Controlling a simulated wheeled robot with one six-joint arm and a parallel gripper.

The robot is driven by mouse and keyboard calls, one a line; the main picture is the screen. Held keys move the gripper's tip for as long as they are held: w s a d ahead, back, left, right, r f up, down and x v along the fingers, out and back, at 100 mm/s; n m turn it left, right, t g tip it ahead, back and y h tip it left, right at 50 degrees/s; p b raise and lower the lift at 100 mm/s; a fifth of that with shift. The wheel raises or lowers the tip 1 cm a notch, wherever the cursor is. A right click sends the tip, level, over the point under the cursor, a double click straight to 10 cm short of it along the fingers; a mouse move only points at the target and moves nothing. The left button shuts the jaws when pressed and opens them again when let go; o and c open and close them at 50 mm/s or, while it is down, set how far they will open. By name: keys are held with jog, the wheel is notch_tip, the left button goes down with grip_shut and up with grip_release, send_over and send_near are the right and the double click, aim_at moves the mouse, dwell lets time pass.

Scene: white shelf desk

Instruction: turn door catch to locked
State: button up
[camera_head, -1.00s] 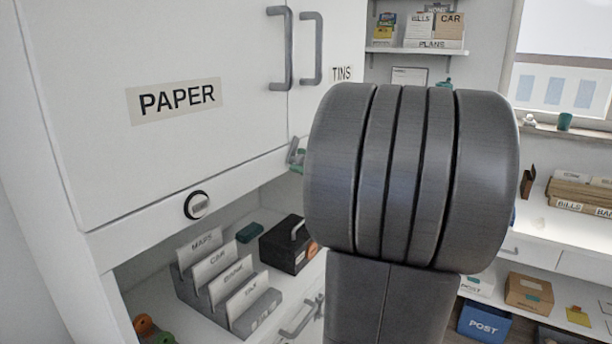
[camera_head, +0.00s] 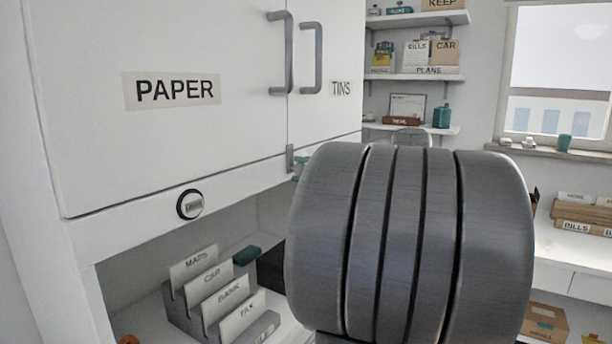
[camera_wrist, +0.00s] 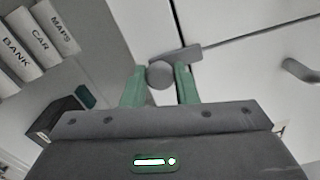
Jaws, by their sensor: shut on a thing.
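The door catch (camera_head: 290,158) is a small grey bar on the white rail under the doors, at their meeting line. It stands about upright in the head view. In the wrist view, its round hub (camera_wrist: 160,75) lies between the green fingers of my gripper (camera_wrist: 161,84), and its bar points up and right across the door edge, along the seam. My gripper is shut on the catch. In the head view only a bit of green finger shows beside the catch; my arm hides the rest. The PAPER door (camera_head: 165,40) and TINS door (camera_head: 338,60) are closed.
A round dial (camera_head: 190,204) sits on the rail to the left. Below are a grey card rack (camera_head: 183,318) and a dark box (camera_head: 270,268), partly hidden. Two door handles (camera_head: 281,52) (camera_head: 311,57) stick out above the catch. Shelves and a window are at the right.

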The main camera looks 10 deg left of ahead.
dwell(0.3)
jog(key=o, duration=1)
jog(key=shift+d, duration=0.1)
jog(key=v, duration=1.3)
jog(key=shift+s+d, duration=0.1)
jog(key=shift+d, duration=0.2)
jog(key=x, duration=1.4)
jog(key=shift+d, duration=0.15)
